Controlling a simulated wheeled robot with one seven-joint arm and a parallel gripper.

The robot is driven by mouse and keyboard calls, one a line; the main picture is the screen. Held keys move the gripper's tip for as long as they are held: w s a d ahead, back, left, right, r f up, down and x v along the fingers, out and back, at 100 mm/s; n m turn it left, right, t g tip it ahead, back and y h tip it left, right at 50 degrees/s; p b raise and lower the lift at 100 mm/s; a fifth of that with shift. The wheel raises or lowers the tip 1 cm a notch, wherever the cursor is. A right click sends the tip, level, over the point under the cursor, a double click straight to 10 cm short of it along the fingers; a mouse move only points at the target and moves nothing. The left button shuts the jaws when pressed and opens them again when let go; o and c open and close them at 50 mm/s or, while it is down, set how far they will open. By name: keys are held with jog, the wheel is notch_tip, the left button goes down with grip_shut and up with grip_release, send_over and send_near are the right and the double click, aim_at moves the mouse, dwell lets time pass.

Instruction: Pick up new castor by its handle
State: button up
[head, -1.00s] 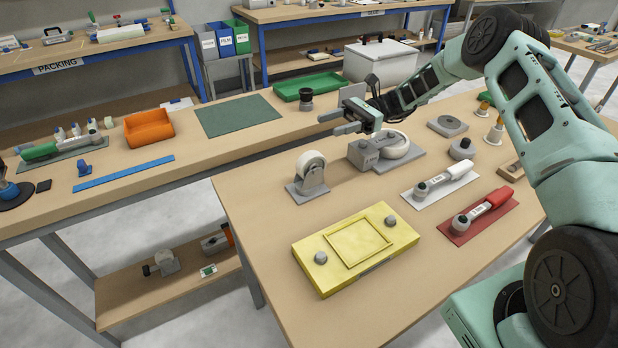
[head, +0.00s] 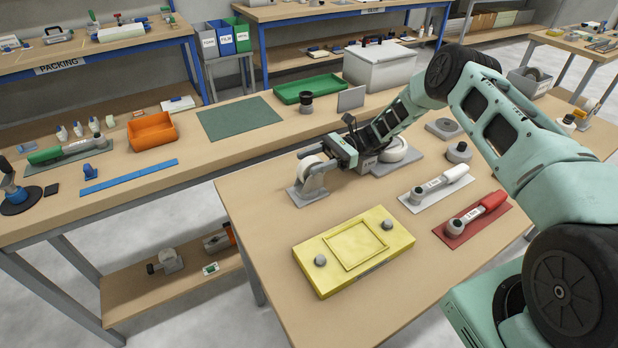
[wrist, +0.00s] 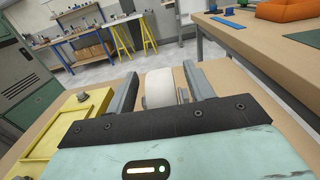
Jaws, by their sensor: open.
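A small castor with a white wheel and grey mount (head: 310,185) stands on the left part of the near bench. A second castor with a white wheel (head: 394,150) lies beside a grey block on a grey plate, partly behind my gripper. I cannot read which one is labelled new. My gripper (head: 310,158) is open at the top of the left castor, its fingers pointing left. In the wrist view, the white wheel (wrist: 160,88) shows between the two fingers, with a gap on its left side. Much of the castor's lower part is hidden there.
A yellow fixture block (head: 325,272) lies in front of the left castor. A white-plate tool (head: 415,201) and a red-plate tool (head: 452,237) lie to the right. Grey round parts (head: 458,153) stand behind them.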

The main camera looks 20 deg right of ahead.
jog(key=shift+s+a, duration=0.2)
jog(key=shift+a, duration=0.5)
grip_shut()
jog(key=shift+w+r, duration=0.1)
notch_tip(320, 180, up, 10)
jog(key=shift+b, duration=0.95)
jog(key=shift+r, duration=0.15)
jog(key=shift+r+p, duration=1.5)
jog(key=shift+r, duration=0.35)
